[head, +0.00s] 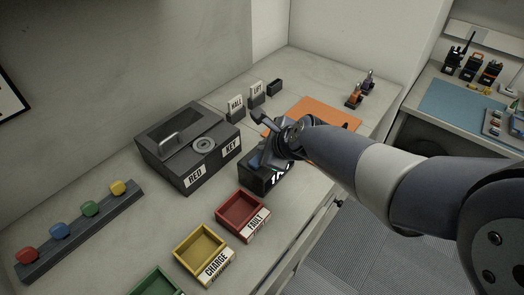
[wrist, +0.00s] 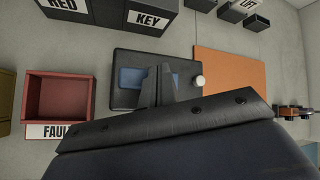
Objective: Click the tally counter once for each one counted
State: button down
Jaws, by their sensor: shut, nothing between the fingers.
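The tally counter (head: 262,180) is a dark box on the bench, with white digits on its front that my arm partly covers. In the wrist view the counter (wrist: 122,98) shows its top, with a blue panel (wrist: 131,78) and a round white button (wrist: 198,82) at its right side. My gripper (head: 262,158) is shut and empty above the counter. In the wrist view its fingertips (wrist: 158,70) lie over the blue panel, to the left of the button. I cannot tell whether they touch the counter.
A dark RED KEY box (head: 168,150) stands left of the counter. A red FAULT tray (head: 240,211) and yellow CHARGE tray (head: 199,245) sit in front. HALL and LIFT holders (head: 236,108) stand at the back.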

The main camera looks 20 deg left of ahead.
notch_tip(320, 180, up, 5)
jog(key=p, duration=0.5)
jog(key=shift+r, duration=0.1)
dwell(0.3)
dwell(2.3)
notch_tip(320, 180, up, 4)
jog(key=p, duration=0.6)
jog(key=shift+f, duration=0.25)
notch_tip(320, 180, down, 9)
jog(key=b, duration=0.5)
jog(key=shift+r+b, duration=0.1)
jog(key=shift+b, duration=0.2)
